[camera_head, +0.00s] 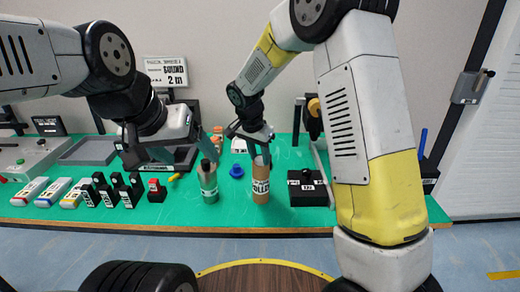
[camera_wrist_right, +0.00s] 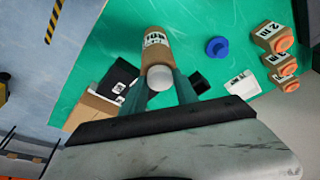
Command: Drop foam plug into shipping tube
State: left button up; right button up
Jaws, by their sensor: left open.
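A brown shipping tube (camera_head: 261,187) with a white lettered label stands upright on the green mat; it also shows in the right wrist view (camera_wrist_right: 155,48). My right gripper (camera_head: 262,157) is at the tube's top. In the right wrist view, the white round foam plug (camera_wrist_right: 160,78) sits between my right fingers, which appear to touch its sides. The plug lines up with the tube's near end; how far it is inside, I cannot tell.
A blue cap (camera_head: 237,171) lies between the two cylinders. A black box (camera_head: 308,188) stands right of the brown tube. Several small black blocks and white-and-coloured packs (camera_head: 52,191) stand at the left. A grey tray (camera_head: 88,151) is behind them. The mat's front edge is near.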

jog(key=shift+o, duration=0.4)
jog(key=shift+s+f, duration=0.2)
jog(key=shift+f, duration=0.2)
jog(key=shift+r, duration=0.5)
jog(key=v, duration=0.7)
jog(key=shift+r, duration=0.25)
jog(key=shift+w, duration=0.1)
jog(key=s+d+r+n+t+y, duration=0.1)
jog(key=s+d+r+n+y, duration=0.2)
jog(key=s+d+r, duration=0.7)
jog(key=s+d+n+t, duration=0.1)
jog(key=s+d+n, duration=0.1)
jog(key=s, duration=0.5)
jog(key=s+d+n+t+y, duration=0.1)
jog(key=s+d+n, duration=0.1)
jog(key=s, duration=0.5)
jog(key=shift+s+d+t, duration=0.15)
jog(key=shift+d+t, duration=0.15)
jog(key=shift+d, duration=0.55)
